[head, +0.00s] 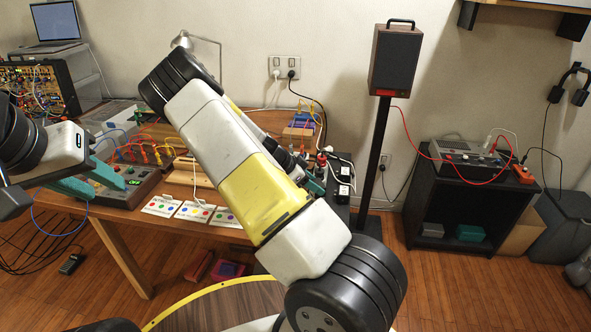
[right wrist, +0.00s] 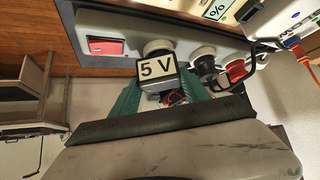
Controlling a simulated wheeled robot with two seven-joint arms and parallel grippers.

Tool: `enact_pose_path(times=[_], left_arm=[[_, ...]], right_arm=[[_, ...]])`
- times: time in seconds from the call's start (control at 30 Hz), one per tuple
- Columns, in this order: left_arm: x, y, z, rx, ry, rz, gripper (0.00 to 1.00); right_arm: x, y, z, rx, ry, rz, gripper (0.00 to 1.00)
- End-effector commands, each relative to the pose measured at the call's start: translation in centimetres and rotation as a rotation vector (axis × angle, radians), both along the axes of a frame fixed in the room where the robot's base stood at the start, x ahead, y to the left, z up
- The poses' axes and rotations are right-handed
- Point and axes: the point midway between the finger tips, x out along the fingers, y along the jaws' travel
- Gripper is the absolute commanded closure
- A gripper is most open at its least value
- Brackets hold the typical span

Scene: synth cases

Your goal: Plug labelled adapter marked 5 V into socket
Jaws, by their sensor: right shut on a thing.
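In the right wrist view, an adapter (right wrist: 158,68) with a "5 V" label sits between the green fingers of my right gripper (right wrist: 161,88), which is shut on it. A grey strip (right wrist: 120,25) with a red switch lies just behind it. A pale round socket (right wrist: 157,46) on the strip shows directly behind the adapter's top edge; I cannot tell whether they touch. In the head view, my right gripper (head: 316,178) is at the bench's right end, mostly hidden by my arm. My left gripper (head: 93,182) is open and empty above the bench's left front.
Other round parts (right wrist: 203,55) and a red one fill the strip beside the adapter. Black adapters (head: 343,170) stand at the bench's right end. Cards (head: 195,211) lie along its front edge. A speaker on a stand (head: 396,60) and a black shelf (head: 460,200) stand to the right.

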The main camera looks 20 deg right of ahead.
Motion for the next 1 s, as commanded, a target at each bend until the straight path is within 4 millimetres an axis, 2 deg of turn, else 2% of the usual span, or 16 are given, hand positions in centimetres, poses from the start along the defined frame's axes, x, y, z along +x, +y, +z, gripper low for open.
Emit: enact_pose_path(times=[0.17,0.2,0.3,0.67,1.0], left_arm=[[0.0,0.0,0.0,0.0,0.0,0.0,0.64],[0.0,0.0,0.0,0.0,0.0,0.0,0.64],[0.0,0.0,0.0,0.0,0.0,0.0,0.64],[0.0,0.0,0.0,0.0,0.0,0.0,0.64],[0.0,0.0,0.0,0.0,0.0,0.0,0.64]], right_arm=[[0.0,0.0,-0.5,0.0,0.0,0.0,0.91],[0.0,0.0,-0.4,0.0,-0.001,0.0,0.38],[0.0,0.0,-0.4,0.0,-0.001,0.0,0.21],[0.1,0.3,-0.1,0.0,-0.001,0.001,0.21],[0.2,4.1,3.8,0.001,-0.003,0.003,0.21]])
